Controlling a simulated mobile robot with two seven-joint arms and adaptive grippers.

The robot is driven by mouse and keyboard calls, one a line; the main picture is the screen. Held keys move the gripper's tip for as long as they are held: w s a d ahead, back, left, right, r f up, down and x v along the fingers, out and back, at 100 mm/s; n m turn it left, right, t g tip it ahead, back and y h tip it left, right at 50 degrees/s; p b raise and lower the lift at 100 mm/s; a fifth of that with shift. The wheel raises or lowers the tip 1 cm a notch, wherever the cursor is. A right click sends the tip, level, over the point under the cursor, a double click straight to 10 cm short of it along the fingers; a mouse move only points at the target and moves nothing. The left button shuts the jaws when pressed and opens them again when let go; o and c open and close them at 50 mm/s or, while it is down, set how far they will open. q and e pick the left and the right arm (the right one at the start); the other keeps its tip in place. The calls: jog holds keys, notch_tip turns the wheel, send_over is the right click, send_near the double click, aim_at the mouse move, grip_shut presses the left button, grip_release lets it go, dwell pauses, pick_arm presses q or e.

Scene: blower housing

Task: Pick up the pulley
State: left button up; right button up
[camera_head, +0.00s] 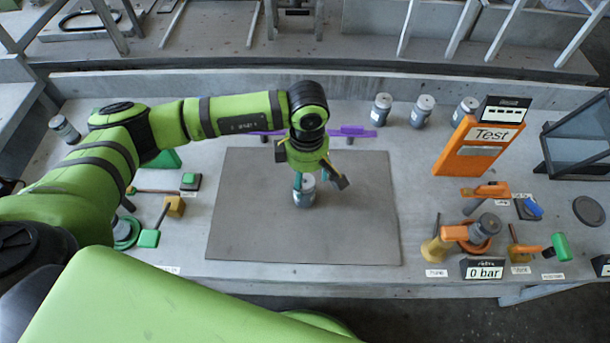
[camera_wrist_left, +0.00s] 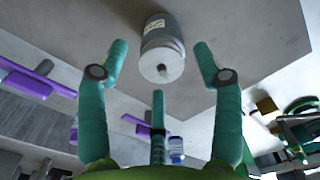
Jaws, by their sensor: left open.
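My left gripper (camera_head: 314,168) is above the dark mat (camera_head: 240,215) with its three fingers spread and nothing between them. A grey cylinder (camera_head: 304,197) with a pale top and a label stands on the mat below the fingers, partly hidden by them. In the left wrist view the cylinder (camera_wrist_left: 162,50) shows beyond the open fingertips (camera_wrist_left: 160,62), apart from them. I cannot tell for sure which thing is the pulley. A dark round disc (camera_head: 588,211) lies at the far right of the table. My right gripper is not in view.
Several grey jars, one of them here (camera_head: 381,108), stand at the back. Purple parts (camera_head: 352,131) lie behind the mat. An orange "Test" stand (camera_head: 472,150), a gauge box (camera_head: 484,268) and orange tools are right; green parts (camera_head: 124,232) are left. The mat is otherwise clear.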

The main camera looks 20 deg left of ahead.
pick_arm(q)
jog(key=shift+f, duration=0.55)
jog(key=c, duration=1.1)
jog(key=shift+r, duration=0.1)
